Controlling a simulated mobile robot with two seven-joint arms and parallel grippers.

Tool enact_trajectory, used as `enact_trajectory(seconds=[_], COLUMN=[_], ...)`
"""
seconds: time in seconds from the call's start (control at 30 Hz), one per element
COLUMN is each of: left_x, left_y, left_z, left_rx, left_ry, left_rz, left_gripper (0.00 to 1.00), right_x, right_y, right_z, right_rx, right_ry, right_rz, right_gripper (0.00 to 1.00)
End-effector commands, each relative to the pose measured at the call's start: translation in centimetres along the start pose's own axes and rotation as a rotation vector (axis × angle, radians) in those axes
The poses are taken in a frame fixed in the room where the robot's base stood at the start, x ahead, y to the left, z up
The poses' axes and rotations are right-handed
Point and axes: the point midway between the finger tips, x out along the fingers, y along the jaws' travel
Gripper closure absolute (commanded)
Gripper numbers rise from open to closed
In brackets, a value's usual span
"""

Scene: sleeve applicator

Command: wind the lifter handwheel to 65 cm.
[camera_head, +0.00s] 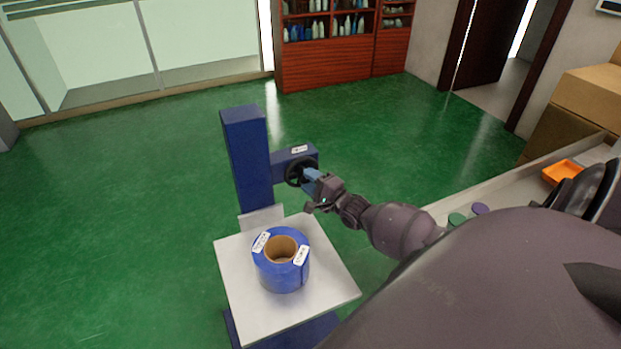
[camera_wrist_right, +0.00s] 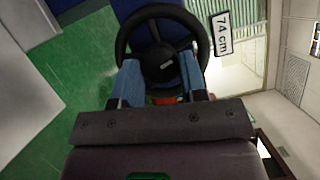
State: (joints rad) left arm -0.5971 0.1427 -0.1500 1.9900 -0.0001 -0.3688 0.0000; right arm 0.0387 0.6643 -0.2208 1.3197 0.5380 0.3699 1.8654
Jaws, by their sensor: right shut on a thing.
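The lifter's black handwheel (camera_head: 299,172) sits on a blue arm sticking out from the blue lifter column (camera_head: 246,165). In the right wrist view the handwheel (camera_wrist_right: 163,55) fills the upper middle, and a label (camera_wrist_right: 222,33) beside it reads 74 cm. My right gripper (camera_head: 310,183) is at the wheel, its blue fingers (camera_wrist_right: 160,85) shut on it from either side of the hub. A small red-orange patch shows between the fingers, partly hidden. The lifter's pale platform (camera_head: 238,285) bears a blue roll (camera_head: 281,279) with a brown core. My left gripper is not in view.
A pale bench (camera_head: 515,190) at the right holds an orange tray (camera_head: 563,173) and purple and green round items. Cardboard boxes (camera_head: 590,95) stand at the far right. A wooden shelf (camera_head: 330,65) stands at the back. The green floor left of the lifter is clear.

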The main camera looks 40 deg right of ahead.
Motion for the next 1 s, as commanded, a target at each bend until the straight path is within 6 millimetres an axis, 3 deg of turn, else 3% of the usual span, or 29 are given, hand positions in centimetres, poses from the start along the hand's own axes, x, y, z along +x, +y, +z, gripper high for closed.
enact_trajectory(seconds=[0.37, 0.4, 0.53, 0.83, 1.0], left_x=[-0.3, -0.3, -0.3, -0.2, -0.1], left_y=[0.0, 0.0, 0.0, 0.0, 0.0], left_z=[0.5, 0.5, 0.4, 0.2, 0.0], left_rx=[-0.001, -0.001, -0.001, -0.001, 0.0], left_ry=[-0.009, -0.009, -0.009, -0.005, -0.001], left_rz=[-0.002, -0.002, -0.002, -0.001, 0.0], left_gripper=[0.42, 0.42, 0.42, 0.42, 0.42], right_x=[0.0, 0.0, 0.0, -0.1, -1.4], right_y=[0.1, 0.1, 0.1, 0.0, 0.1], right_z=[0.0, 0.0, 0.0, 0.0, 0.0], right_rx=[-0.004, -0.004, -0.004, -0.003, -0.002], right_ry=[0.0, 0.0, 0.0, 0.0, 0.001], right_rz=[0.003, 0.003, 0.002, 0.002, 0.003], right_gripper=[0.84, 0.56, 0.36, 0.35, 0.35])
